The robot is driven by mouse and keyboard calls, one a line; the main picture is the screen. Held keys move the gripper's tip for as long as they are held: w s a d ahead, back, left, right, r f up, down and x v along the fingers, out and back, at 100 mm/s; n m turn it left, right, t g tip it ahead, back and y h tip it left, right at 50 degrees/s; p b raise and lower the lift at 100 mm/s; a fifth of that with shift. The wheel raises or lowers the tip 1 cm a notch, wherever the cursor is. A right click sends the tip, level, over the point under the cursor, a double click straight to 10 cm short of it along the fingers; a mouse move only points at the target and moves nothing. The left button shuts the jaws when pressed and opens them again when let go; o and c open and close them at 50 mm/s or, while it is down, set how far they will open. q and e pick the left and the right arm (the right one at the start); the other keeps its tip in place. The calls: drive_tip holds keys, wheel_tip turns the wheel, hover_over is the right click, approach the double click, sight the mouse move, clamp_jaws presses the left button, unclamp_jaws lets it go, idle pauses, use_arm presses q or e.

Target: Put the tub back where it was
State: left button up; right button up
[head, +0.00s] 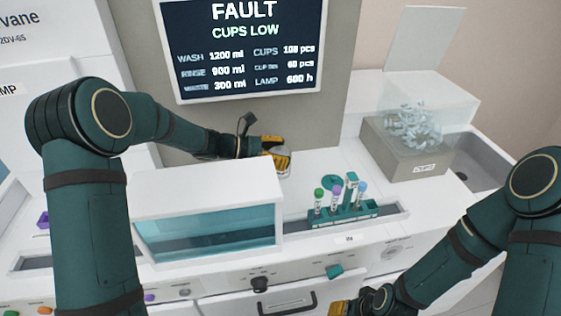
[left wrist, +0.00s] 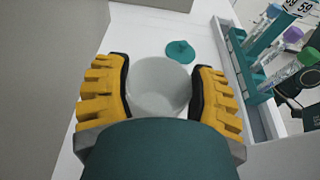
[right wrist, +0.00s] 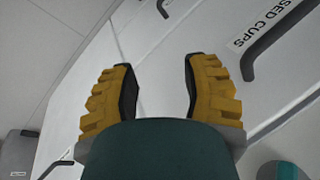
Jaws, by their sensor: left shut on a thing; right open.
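The tub (left wrist: 160,88) is a whitish, round, open-topped vessel in the left wrist view. My left gripper (left wrist: 160,92) is shut on it, with a yellow finger on each side. In the head view the tub (head: 284,163) shows only partly beside my left gripper (head: 276,150), behind the tube rack, in front of the screen panel. I cannot tell whether it touches the deck. My right gripper (right wrist: 160,90) is open and empty in front of the machine's lower drawers; in the head view it (head: 340,308) shows at the bottom edge.
A teal lidlike disc (left wrist: 180,52) lies on the white deck close to the tub. A teal rack (head: 345,215) holds several capped tubes. A clear bin of cups (head: 425,108) stands at right. A glass-fronted white housing (head: 208,205) stands front left. The screen (head: 245,48) reads "FAULT CUPS LOW".

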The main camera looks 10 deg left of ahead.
use_arm(q)
drive_tip(key=shift+f, duration=1)
drive_tip(key=shift+f, duration=0.2)
drive_tip(key=o, duration=1.2)
drive_tip(key=shift+r, duration=0.25)
drive_tip(key=p+v, duration=0.1)
drive_tip(key=v, duration=1.1)
drive_tip(key=shift+w+p, duration=0.1)
drive_tip(key=shift+p, duration=0.25)
